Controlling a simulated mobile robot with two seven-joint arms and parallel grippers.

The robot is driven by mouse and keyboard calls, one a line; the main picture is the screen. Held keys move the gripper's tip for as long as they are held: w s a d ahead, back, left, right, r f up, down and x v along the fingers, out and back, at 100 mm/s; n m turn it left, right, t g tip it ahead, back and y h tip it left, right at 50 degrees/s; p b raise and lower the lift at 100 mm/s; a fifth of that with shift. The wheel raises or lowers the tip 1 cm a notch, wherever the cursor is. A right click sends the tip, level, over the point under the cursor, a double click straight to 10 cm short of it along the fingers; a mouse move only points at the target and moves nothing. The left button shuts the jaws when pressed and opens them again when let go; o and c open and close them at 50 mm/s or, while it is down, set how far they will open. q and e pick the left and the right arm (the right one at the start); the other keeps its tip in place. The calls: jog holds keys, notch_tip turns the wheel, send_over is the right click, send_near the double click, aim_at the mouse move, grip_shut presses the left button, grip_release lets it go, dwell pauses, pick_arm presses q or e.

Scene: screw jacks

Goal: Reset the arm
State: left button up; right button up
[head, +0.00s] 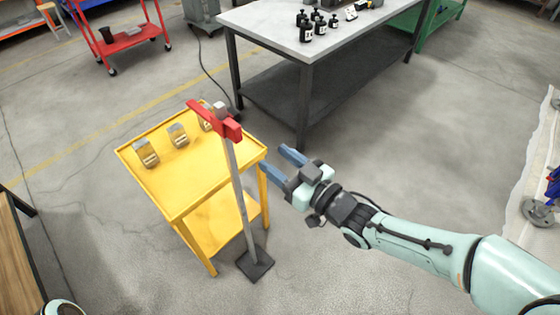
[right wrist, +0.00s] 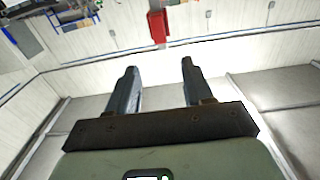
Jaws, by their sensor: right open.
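My right gripper (head: 279,164) reaches in from the right in the head view, just right of the yellow cart and the jack stand. Its two blue fingers are apart with nothing between them. In the right wrist view the open fingers (right wrist: 160,85) point toward a pale wall. A screw jack stand (head: 241,190) with a grey post, a dark square foot and a red bar (head: 215,119) on top stands upright in front of the yellow cart (head: 183,215). The gripper does not appear to touch it. My left gripper is not in view; only a bit of a pale arm link shows at the lower left.
Several small metal-and-yellow items (head: 146,153) stand on the yellow cart. A workbench (head: 265,41) with black bottles (head: 306,27) is behind. A red cart (head: 127,38) is at the back left. Open floor (head: 420,140) lies right of the gripper.

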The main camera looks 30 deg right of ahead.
dwell(0.5)
notch_tip(320, 180, down, 30)
jog(key=s+m+g+h+p, duration=0.25)
jog(key=m+g, duration=0.25)
jog(key=g, duration=0.4)
pick_arm(q)
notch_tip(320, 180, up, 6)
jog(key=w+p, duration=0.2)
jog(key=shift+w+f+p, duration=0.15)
jog(key=shift+p, duration=0.15)
pick_arm(e)
jog(key=s+a+f+m+g, duration=0.1)
jog(key=s+a+f+g, duration=0.2)
jog(key=s+f, duration=0.5)
jog(key=s+a+f+m+g, duration=0.2)
jog(key=s+f+g, duration=0.4)
jog(key=s, duration=0.5)
notch_tip(320, 180, down, 2)
jog(key=shift+s+a+f, duration=0.1)
jog(key=shift+s+a, duration=0.3)
jog(key=shift+a, duration=0.2)
